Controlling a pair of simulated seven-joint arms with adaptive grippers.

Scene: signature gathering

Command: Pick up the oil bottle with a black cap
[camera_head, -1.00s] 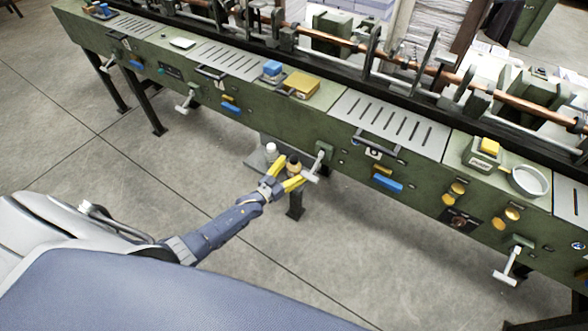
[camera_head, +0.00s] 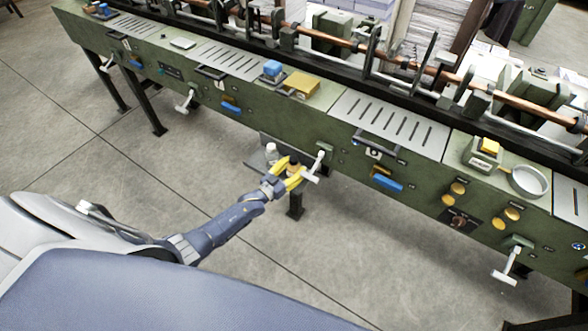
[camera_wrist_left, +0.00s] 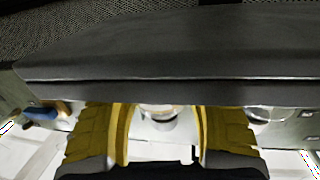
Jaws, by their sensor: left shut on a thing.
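My left gripper (camera_head: 291,172), with yellow fingers, is at the small shelf on the front of the green machine. Its fingers are closed around a small bottle with an amber-brown upper part (camera_head: 293,167). The fingers hide most of that bottle, and its cap colour cannot be made out. A white bottle (camera_head: 271,151) stands just left of the gripper, apart from it. In the left wrist view a pale round-topped thing (camera_wrist_left: 158,114) shows between the two yellow fingers, mostly cut off by a dark band. My right gripper is not in view.
The grey shelf (camera_head: 256,160) juts from the long green machine (camera_head: 350,150). A white-handled lever (camera_head: 318,163) stands close to the right of the gripper. A dark leg (camera_head: 296,206) is below. The floor in front is clear.

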